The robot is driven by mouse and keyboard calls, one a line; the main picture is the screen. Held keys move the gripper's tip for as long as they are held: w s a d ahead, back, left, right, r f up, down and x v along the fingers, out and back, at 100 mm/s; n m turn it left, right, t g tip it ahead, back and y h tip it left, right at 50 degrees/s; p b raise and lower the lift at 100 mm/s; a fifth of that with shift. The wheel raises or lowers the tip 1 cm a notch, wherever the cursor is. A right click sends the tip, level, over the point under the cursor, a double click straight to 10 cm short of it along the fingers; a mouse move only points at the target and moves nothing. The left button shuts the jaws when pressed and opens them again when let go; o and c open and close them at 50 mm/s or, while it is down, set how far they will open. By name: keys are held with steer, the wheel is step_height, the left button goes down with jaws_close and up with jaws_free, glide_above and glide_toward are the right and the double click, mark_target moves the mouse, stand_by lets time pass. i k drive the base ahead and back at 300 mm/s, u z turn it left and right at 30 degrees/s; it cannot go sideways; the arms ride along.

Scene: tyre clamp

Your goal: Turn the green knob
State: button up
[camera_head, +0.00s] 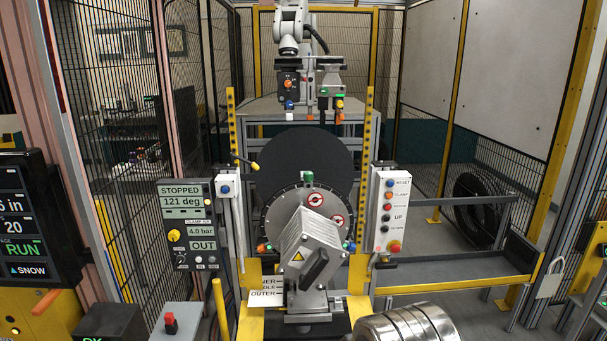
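I cannot tell which part is the green knob. A green block (307,177) sits at the top of the round clamp plate (285,217). Another green button (602,250) is at the far right edge.
The left panel (188,222) reads STOPPED, 121 deg, 4.0 bar, OUT, with a yellow knob (173,235). A white button box (393,213) stands right. A white arm (291,24) hangs overhead. Yellow posts and mesh enclose the cell.

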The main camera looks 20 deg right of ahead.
mark_target(309, 176)
steer(key=u, duration=0.05)
steer(key=i, duration=1)
steer(key=z, duration=0.05)
